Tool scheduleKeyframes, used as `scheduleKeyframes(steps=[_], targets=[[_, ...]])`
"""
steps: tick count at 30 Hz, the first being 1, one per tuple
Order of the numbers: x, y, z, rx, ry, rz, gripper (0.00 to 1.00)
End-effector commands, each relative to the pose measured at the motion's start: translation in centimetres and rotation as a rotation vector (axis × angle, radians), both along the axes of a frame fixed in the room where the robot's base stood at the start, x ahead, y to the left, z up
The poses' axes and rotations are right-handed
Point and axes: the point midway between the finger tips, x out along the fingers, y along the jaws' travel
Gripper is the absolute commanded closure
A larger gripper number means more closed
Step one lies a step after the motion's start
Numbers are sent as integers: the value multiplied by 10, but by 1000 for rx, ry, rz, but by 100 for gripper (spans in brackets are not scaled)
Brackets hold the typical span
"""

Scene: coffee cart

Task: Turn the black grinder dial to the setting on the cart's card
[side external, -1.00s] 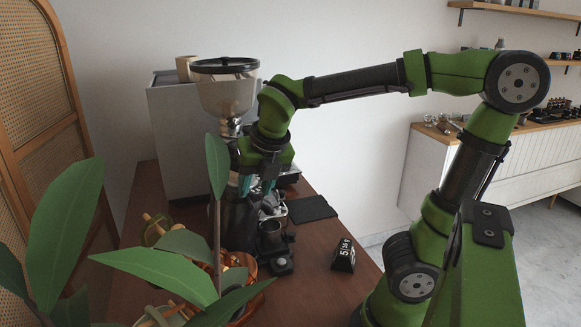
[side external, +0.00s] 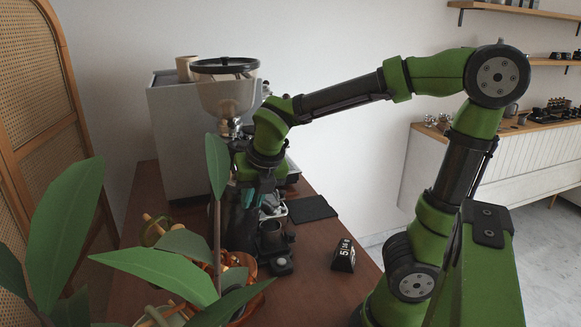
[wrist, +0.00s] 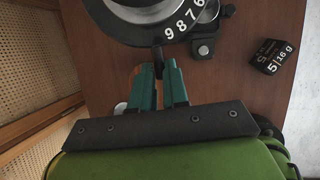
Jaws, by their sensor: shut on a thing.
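The black grinder dial (wrist: 135,22) is at the top of the wrist view, partly cut off, with white numbers 9, 8, 7 and 6 on its rim. My gripper (wrist: 159,68) has teal fingers closed on a small dark tab (wrist: 158,54) at the dial's near edge. In the side view my gripper (side external: 252,190) is at the front of the grinder (side external: 228,95), and the arm and leaves hide the dial. The card (wrist: 276,56) is a small black block reading "5 | 16 g". It stands on the cart top in the side view (side external: 344,256).
A leafy plant (side external: 160,270) fills the front left. A pale machine (side external: 178,135) stands behind the grinder. The cart top (side external: 325,290) is bare around the card.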

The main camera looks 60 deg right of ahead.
Motion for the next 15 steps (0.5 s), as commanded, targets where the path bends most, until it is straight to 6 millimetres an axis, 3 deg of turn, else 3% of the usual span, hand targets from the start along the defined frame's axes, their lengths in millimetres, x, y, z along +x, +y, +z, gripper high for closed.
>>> scheduleKeyframes(steps=[8,15], targets=[[-1,-1,0,-2,-4,15,100],[-11,-15,-3,-25,-31,179,100]])
